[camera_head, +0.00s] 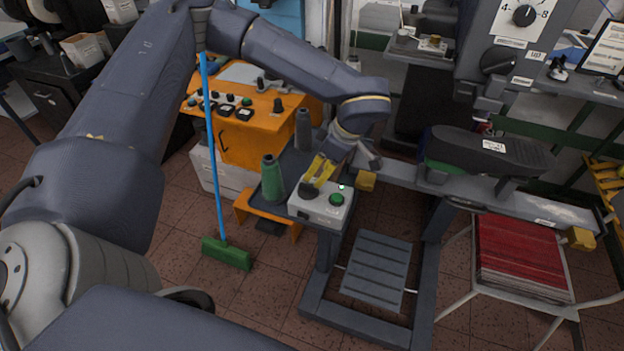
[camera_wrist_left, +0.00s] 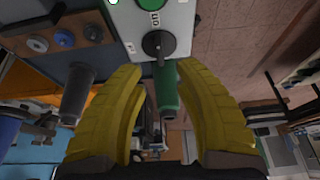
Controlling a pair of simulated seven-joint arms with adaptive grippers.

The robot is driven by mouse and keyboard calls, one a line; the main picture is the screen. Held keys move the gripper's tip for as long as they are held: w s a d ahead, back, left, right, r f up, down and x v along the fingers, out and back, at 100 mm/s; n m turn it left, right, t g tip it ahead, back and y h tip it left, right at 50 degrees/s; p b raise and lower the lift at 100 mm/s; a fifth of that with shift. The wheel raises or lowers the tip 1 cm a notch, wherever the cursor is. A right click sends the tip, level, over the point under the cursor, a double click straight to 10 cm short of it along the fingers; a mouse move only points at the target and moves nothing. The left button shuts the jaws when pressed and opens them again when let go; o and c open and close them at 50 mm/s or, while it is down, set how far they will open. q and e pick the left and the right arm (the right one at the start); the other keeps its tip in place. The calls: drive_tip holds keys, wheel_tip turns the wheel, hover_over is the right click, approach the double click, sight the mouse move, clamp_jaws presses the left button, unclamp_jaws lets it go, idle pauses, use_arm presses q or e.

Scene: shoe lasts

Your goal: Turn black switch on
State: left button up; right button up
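A black rotary switch (camera_head: 309,190) sits on a small white control box (camera_head: 322,213), beside a green button (camera_head: 337,199). In the left wrist view the switch (camera_wrist_left: 158,44) shows as a round black knob with a raised grip, near the top centre. My left gripper (camera_head: 316,180) reaches down to the box with its yellow fingers at the switch. In the wrist view the left gripper's fingers (camera_wrist_left: 158,68) are apart, with the knob just beyond and between their tips. Contact cannot be told. My right gripper is not in view.
An orange machine (camera_head: 250,145) with buttons is behind. A black shoe form (camera_head: 490,150) is on the right. A blue-handled broom (camera_head: 213,150) stands left.

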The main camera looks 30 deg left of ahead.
use_arm(q)
drive_tip(key=shift+v, duration=2.35)
